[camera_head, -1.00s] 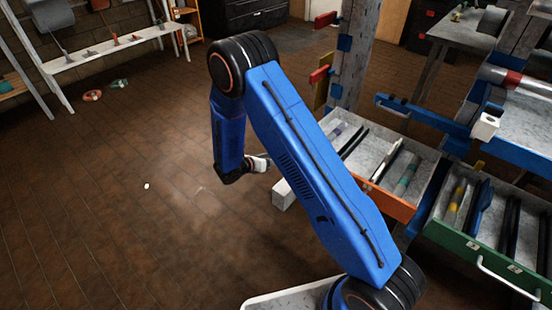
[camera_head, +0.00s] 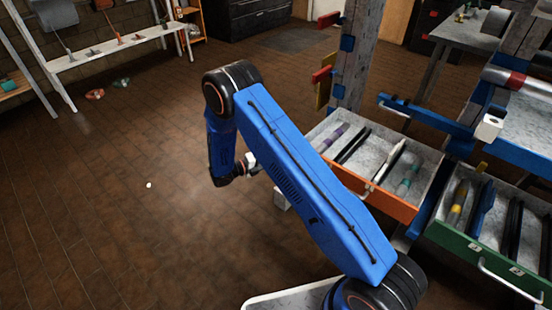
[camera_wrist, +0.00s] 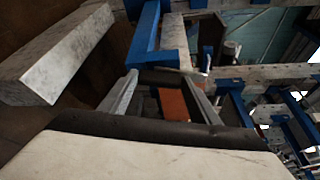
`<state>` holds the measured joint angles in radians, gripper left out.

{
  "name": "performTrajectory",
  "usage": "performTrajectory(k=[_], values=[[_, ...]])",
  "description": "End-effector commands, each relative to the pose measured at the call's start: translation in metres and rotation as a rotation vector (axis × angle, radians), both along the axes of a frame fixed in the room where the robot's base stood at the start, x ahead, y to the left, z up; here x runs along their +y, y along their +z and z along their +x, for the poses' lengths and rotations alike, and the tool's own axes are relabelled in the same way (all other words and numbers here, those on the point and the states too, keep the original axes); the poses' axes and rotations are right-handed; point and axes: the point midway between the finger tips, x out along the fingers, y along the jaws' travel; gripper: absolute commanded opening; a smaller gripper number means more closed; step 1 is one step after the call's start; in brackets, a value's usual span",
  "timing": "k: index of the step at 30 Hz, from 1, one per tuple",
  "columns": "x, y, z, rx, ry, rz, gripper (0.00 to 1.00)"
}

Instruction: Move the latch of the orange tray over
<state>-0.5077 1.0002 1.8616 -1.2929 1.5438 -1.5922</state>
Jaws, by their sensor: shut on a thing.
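The orange tray (camera_head: 395,203) stands pulled out in the head view, with a grey inside holding several tools. My gripper (camera_head: 251,163) is at the end of the bent blue arm, left of this tray in the picture and partly hidden by the wrist. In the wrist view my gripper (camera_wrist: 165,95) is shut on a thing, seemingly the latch. An orange patch (camera_wrist: 174,104) shows between its grey and black parts. The exact contact is hard to make out. The latch is not clearly visible in the head view.
The green tray (camera_head: 472,247) with a pale handle stands open at the right. A pale block end (camera_head: 282,198) is beside my gripper; a pale block (camera_wrist: 55,60) is close at left in the wrist view. A blue bar (camera_wrist: 150,30) is ahead. The brown floor at left is mostly clear.

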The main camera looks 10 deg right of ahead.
Motion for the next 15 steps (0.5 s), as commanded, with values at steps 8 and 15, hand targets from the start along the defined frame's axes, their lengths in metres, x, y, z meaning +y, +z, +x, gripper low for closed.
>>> performTrajectory(k=[8,15], values=[[0.0013,-0.0039,0.0009,0.144,0.002,-0.105,0.16],[0.0016,-0.0047,0.0014,0.208,0.003,-0.151,0.16]])
